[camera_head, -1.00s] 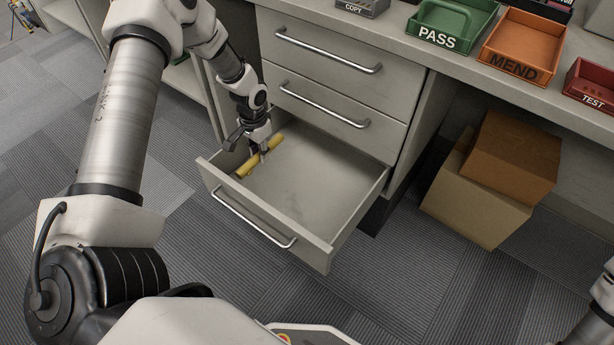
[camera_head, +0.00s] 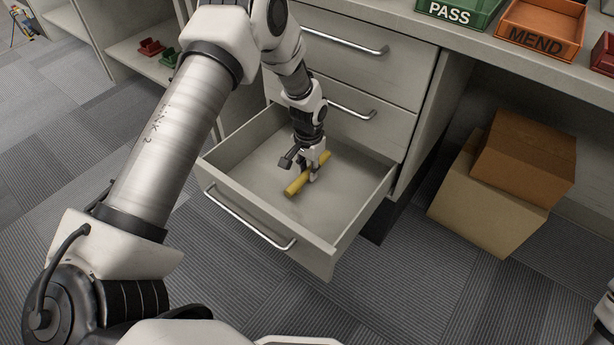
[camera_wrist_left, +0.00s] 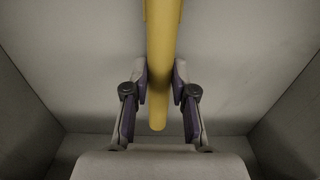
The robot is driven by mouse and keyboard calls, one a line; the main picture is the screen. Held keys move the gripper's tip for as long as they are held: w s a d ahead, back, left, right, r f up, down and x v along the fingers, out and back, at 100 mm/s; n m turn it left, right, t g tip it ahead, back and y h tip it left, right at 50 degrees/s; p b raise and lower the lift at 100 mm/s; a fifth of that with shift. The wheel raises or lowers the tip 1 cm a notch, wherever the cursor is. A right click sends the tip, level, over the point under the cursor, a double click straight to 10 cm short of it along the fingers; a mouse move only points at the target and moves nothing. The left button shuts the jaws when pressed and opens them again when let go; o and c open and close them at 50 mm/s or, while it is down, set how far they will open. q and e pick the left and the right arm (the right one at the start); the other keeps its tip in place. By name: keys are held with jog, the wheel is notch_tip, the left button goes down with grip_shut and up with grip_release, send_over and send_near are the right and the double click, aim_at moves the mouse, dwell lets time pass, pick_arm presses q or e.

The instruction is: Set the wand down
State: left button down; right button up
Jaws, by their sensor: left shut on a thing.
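The wand is a yellow rod (camera_head: 294,188) in the open bottom drawer (camera_head: 250,168) in the head view. My left gripper (camera_head: 312,174) reaches down into the drawer and is shut on the wand near the middle of the drawer. In the left wrist view the wand (camera_wrist_left: 161,60) runs from the top edge to a rounded end between the two fingers (camera_wrist_left: 160,88). Whether the wand touches the drawer floor I cannot tell. Part of my right arm shows at the lower right edge of the head view, but its gripper is out of view.
Two shut drawers (camera_head: 345,65) stand above the open one. Cardboard boxes (camera_head: 490,205) are stacked under the counter at right. A green PASS tray (camera_head: 455,12) and an orange MEND tray (camera_head: 540,38) sit on the counter. The drawer floor around the wand is bare.

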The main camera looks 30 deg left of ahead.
aim_at(307, 171)
pick_arm(q)
jog(key=shift+f, duration=0.75)
jog(key=shift+a+r, duration=0.1)
jog(key=shift+s, duration=0.1)
jog(key=c, duration=0.9)
grip_release()
jog(key=shift+c, duration=0.2)
pick_arm(e)
jog(key=shift+f, duration=0.45)
pick_arm(q)
notch_tip(307, 171, up, 8)
jog(key=p, duration=0.3)
jog(key=shift+f, duration=0.2)
pick_arm(e)
notch_tip(307, 171, up, 4)
jog(key=shift+f, duration=0.25)
